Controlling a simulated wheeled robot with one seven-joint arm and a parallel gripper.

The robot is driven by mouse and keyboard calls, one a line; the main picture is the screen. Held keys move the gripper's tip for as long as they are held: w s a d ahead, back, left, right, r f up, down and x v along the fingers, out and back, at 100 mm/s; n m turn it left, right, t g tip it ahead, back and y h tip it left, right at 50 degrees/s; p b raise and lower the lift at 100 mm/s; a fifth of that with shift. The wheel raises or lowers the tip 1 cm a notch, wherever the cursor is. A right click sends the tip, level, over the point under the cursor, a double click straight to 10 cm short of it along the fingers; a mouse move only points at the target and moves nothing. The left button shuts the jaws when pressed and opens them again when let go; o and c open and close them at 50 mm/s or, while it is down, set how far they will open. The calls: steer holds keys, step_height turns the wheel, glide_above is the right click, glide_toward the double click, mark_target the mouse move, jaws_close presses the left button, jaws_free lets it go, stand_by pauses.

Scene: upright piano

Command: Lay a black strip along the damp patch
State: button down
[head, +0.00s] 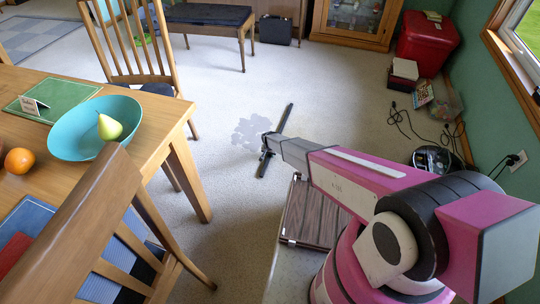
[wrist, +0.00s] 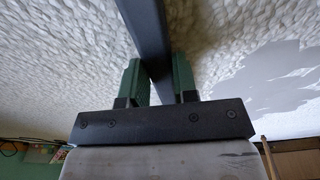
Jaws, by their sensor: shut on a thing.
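The damp patch (head: 248,132) is an irregular grey stain on the pale carpet in the head view. It also shows at the right in the wrist view (wrist: 280,78). My gripper (head: 270,146) is shut on the black strip (head: 286,118), which lies between its green fingers (wrist: 158,82). In the wrist view the strip (wrist: 148,30) runs away from the jaws past the top edge. In the head view the strip is just right of the patch, slanting from upper right to lower left. I cannot tell whether it touches the carpet. My gripper hides part of its middle.
A wooden table (head: 160,150) with a turquoise bowl (head: 75,140) and chairs stand at the left. A brown wood-look panel (head: 312,215) lies below my arm. Cables (head: 400,125) and a red box (head: 425,40) are at the right. Carpet beyond the patch is clear.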

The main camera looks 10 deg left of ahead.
mark_target(269, 157)
steer(key=shift+f, duration=0.3)
steer(key=c, duration=0.9)
jaws_free()
steer(key=shift+r, duration=0.1)
step_height(269, 157, up, 12)
steer(key=s, duration=0.2)
steer(key=s+d+r, duration=0.4)
steer(key=d+r, duration=0.9)
steer(key=d, duration=0.1)
steer(key=s+d+r, duration=0.3)
steer(key=d+r, duration=1)
steer(key=shift+n+g, duration=0.4)
steer(key=shift+g, duration=0.5)
steer(key=s+d+r, duration=1)
steer(key=d+r, duration=0.1)
steer(key=s+d+r, duration=0.5)
steer(key=d, duration=0.1)
steer(key=shift+s+d+r, duration=0.25)
steer(key=shift+s+r, duration=0.05)
steer(key=shift+s, duration=0.1)
